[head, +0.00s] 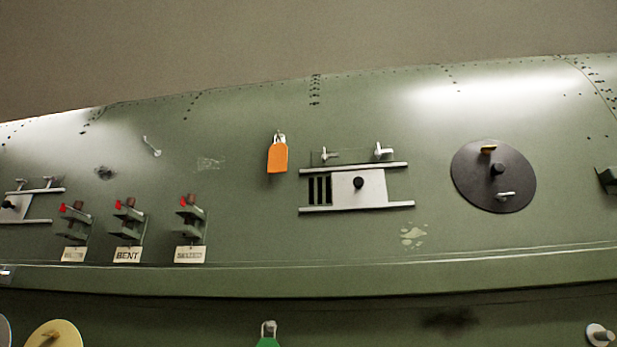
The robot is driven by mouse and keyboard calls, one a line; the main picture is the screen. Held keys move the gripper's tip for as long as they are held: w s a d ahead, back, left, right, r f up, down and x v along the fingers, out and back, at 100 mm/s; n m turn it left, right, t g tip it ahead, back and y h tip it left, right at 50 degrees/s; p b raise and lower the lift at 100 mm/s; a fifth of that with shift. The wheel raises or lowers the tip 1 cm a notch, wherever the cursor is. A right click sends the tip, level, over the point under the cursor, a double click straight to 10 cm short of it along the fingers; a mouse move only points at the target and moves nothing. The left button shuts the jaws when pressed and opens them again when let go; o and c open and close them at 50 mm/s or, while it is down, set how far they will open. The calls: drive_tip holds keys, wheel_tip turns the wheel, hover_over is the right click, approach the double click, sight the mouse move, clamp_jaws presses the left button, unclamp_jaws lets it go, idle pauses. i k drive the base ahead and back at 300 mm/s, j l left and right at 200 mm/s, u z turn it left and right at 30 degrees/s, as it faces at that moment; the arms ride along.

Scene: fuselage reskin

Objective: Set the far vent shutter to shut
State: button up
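Two vent shutters show on the green fuselage skin in the head view. One is in the middle: a pale sliding plate (372,188) with a black knob (358,183) between two pale rails. Its plate sits to the right, and dark vent slots (319,190) are bare at its left. The other shutter (18,207) is at the left edge, smaller in the picture and cut off by the frame. Its plate and dark knob show, but its slots are not in view. The smaller one looks farther away. My gripper is not in view.
Small pale latches (382,151) sit above the middle shutter. An orange tag (277,157) hangs to its left, and a dark round disc (493,185) is to its right. Several red-tipped brackets (190,218) with labels stand out between the shutters. A green tag (268,341) hangs below.

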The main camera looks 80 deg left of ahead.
sight(359, 186)
drive_tip(key=u, duration=3.35)
